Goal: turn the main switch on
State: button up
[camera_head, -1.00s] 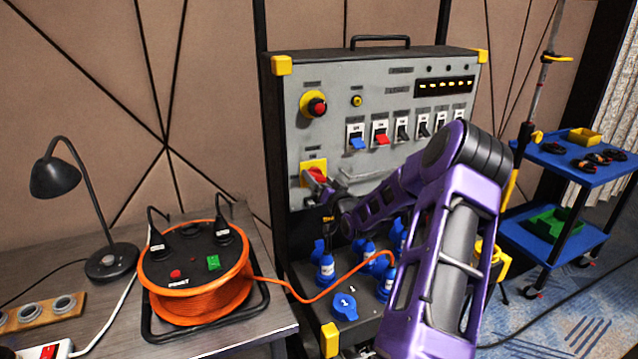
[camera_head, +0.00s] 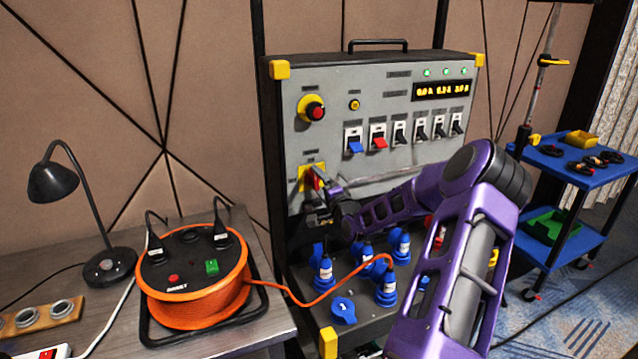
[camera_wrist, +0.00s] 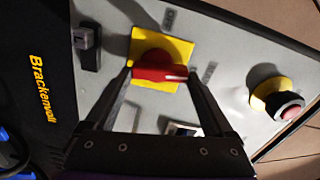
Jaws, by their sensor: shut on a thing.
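The main switch is a red rotary handle (camera_wrist: 160,73) on a yellow plate (camera_wrist: 153,42) at the left of the grey panel. In the head view the switch (camera_head: 318,178) is partly hidden by my gripper. My gripper (camera_wrist: 160,76) is shut on the red handle, with one finger at each end of it. The display (camera_head: 443,91) at the panel's upper right shows lit yellow digits, and green lamps (camera_head: 446,72) glow above it.
A red emergency button (camera_head: 315,111) sits above the switch. A row of breakers (camera_head: 400,134) runs along the panel. Blue plugs (camera_head: 324,270) stand below it, one with an orange cable from the reel (camera_head: 205,300). A blue trolley (camera_head: 575,172) stands at the right.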

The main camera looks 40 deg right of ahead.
jog(key=shift+m, duration=1)
jog(key=shift+f, duration=0.1)
jog(key=o, duration=1.1)
jog(key=v, duration=1.7)
jog(key=shift+s+p, duration=0.25)
jog(key=shift+p, duration=0.1)
jog(key=shift+f, duration=0.1)
